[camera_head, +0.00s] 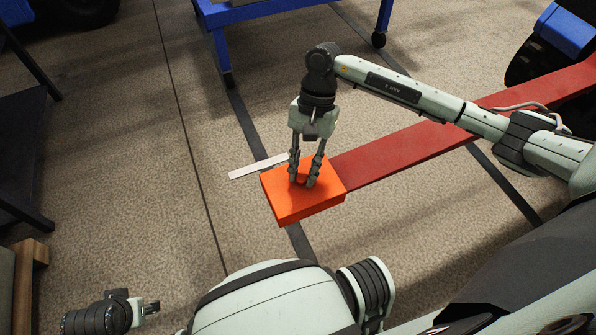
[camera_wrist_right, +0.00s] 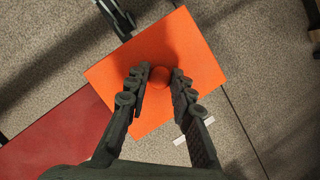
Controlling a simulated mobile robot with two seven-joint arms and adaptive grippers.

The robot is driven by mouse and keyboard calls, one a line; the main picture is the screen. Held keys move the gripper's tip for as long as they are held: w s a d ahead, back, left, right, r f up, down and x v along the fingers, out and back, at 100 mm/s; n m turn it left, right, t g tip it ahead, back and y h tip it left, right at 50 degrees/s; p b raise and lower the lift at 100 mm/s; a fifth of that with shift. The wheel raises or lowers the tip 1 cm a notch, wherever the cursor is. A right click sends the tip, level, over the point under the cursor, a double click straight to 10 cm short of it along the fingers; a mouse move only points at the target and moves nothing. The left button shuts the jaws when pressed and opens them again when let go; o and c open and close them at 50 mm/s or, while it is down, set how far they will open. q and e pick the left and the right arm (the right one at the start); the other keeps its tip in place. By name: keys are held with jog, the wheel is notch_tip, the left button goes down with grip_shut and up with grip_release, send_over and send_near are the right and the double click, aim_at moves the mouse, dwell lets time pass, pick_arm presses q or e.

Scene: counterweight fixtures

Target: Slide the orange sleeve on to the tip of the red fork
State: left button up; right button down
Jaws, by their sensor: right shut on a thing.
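The orange sleeve (camera_head: 302,208) is a flat box with a round knob on top, at the end of the long red fork (camera_head: 410,150). My right gripper (camera_head: 304,180) comes down from above and is shut on the sleeve's knob. In the right wrist view the fingers flank the knob (camera_wrist_right: 159,76), and the sleeve (camera_wrist_right: 190,45) meets the red fork (camera_wrist_right: 60,130) at lower left. The fork's tip is hidden, so I cannot tell how far it is inside the sleeve. Part of my left gripper (camera_head: 151,307) shows at lower left, too small to read.
A white strip (camera_head: 252,168) lies on the floor beyond the sleeve. A blue table frame (camera_head: 222,50) stands at the back, a dark wheel (camera_head: 530,60) at the upper right and a dark rack (camera_head: 25,140) at the left.

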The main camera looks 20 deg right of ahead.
jog(key=shift+d+b, duration=0.5)
jog(key=shift+d, duration=0.75)
jog(key=shift+w+d+b, duration=0.15)
jog(key=shift+d+b, duration=0.85)
jog(key=shift+d, duration=1.1)
jog(key=shift+d+b, duration=1.1)
jog(key=shift+d, duration=1)
jog(key=shift+d, duration=0.15)
jog(key=shift+w+d+b, duration=0.1)
jog(key=shift+d+b, duration=0.8)
jog(key=shift+d, duration=0.55)
jog(key=c, duration=1.2)
grip_release()
